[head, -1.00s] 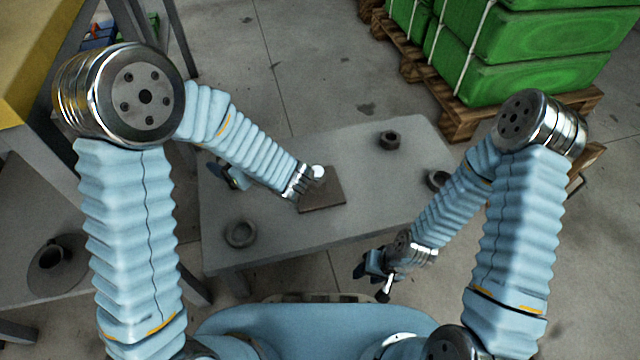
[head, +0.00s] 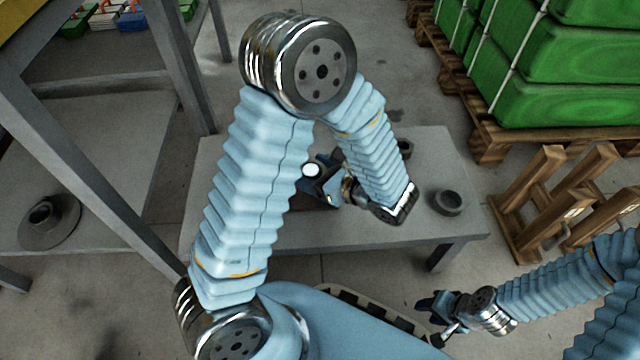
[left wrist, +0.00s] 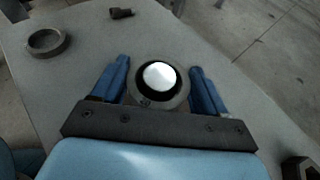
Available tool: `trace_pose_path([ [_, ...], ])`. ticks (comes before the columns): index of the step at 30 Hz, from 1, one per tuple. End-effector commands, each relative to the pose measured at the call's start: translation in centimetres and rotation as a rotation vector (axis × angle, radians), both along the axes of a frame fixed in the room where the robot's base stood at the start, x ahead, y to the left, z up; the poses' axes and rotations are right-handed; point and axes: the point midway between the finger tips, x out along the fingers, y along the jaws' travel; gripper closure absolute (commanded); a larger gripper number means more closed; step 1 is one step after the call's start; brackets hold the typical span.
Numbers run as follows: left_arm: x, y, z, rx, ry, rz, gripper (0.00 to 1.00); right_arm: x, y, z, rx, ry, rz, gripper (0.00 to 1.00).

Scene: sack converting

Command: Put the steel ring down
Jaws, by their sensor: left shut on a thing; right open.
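My left gripper (head: 322,180) is over the grey table (head: 440,150) in the head view. In the left wrist view its blue fingers (left wrist: 158,85) are on both sides of a grey steel ring (left wrist: 160,100), which has a round bright white thing in its middle. The white spot shows between the fingers in the head view; the ring itself is hard to make out there. I cannot tell whether the held ring touches the table. My right gripper (head: 440,312) is open and empty, low in front of the table at right.
The left wrist view shows a loose ring (left wrist: 47,42). A flanged part (head: 50,220) lies on the left surface. Wooden frames (head: 560,200) and green sacks (head: 560,80) stand right.

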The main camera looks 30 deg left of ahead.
Motion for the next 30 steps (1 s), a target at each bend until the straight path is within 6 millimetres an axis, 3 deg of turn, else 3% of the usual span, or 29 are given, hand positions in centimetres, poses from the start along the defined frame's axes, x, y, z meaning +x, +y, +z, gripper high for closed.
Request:
trace_pose_path([
  [9, 0.0, 0.0, -4.0, 0.001, 0.000, -0.001, 0.68, 0.1, -0.1, -1.4, -0.002, -0.003, -0.002, 0.57],
  [20, 0.0, 0.0, -4.3, 0.001, -0.001, -0.002, 0.68, 0.1, -0.1, -1.7, -0.002, -0.004, -0.003, 0.57],
  [21, 0.0, 0.0, -4.2, 0.000, -0.001, -0.002, 0.21, 0.1, -0.1, -1.5, -0.002, -0.004, -0.003, 0.57],
  [25, 0.0, 0.0, -4.2, 0.000, -0.001, -0.002, 0.01, 0.1, -0.1, -1.5, -0.002, -0.004, -0.003, 0.57],
  [30, 0.0, 0.0, -4.2, 0.000, -0.001, -0.002, 0.01, 0.1, -0.1, -1.5, -0.002, -0.004, -0.003, 0.57],
])
